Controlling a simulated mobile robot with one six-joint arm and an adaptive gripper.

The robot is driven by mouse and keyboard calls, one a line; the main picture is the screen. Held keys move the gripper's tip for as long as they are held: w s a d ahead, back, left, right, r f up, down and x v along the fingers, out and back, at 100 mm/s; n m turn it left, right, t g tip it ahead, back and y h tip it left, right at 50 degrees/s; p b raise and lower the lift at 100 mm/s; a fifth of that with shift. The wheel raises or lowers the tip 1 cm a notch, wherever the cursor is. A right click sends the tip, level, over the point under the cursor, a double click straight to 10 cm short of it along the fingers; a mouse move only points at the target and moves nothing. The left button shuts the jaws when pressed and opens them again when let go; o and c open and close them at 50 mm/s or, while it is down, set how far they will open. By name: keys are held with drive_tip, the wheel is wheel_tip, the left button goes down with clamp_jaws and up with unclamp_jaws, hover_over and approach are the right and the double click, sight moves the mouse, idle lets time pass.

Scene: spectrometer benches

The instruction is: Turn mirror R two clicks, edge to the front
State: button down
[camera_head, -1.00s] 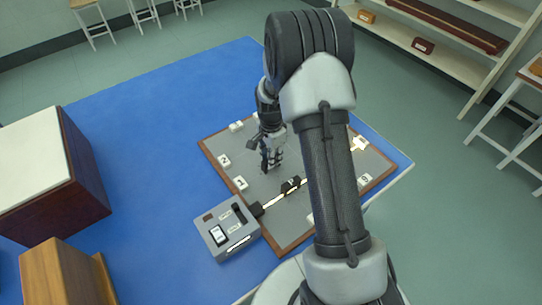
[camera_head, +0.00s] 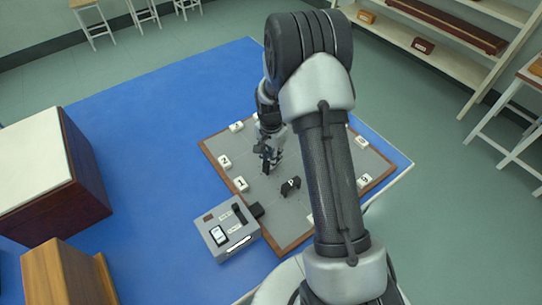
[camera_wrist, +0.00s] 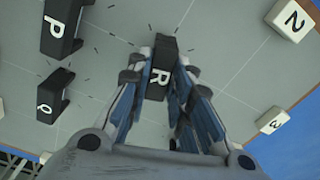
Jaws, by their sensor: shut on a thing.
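Mirror R (camera_wrist: 158,78) is a small black block with a white letter R on top. In the wrist view it stands between the two fingers of my gripper (camera_wrist: 164,62), which is shut on its sides. In the head view my gripper (camera_head: 270,157) is low over the grey board (camera_head: 262,198), and mirror R is hidden there by the fingers. Short dark tick marks lie on the board around the blocks. The exact click position of R cannot be read.
Black blocks P (camera_wrist: 59,30) and Q (camera_wrist: 52,98) stand left of R in the wrist view. White numbered blocks, such as 2 (camera_wrist: 290,18) and 3 (camera_wrist: 270,121), line the board's edges. A grey switch box (camera_head: 222,246) sits at the board's front-left edge.

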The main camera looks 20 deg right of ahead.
drive_tip(key=n, duration=0.7)
drive_tip(key=shift+p, duration=0.4)
drive_tip(key=n, duration=0.4)
drive_tip(key=shift+n, duration=1.8)
drive_tip(key=c, duration=1.4)
unclamp_jaws()
drive_tip(key=shift+c, duration=0.2)
wheel_tip(320, 180, up, 12)
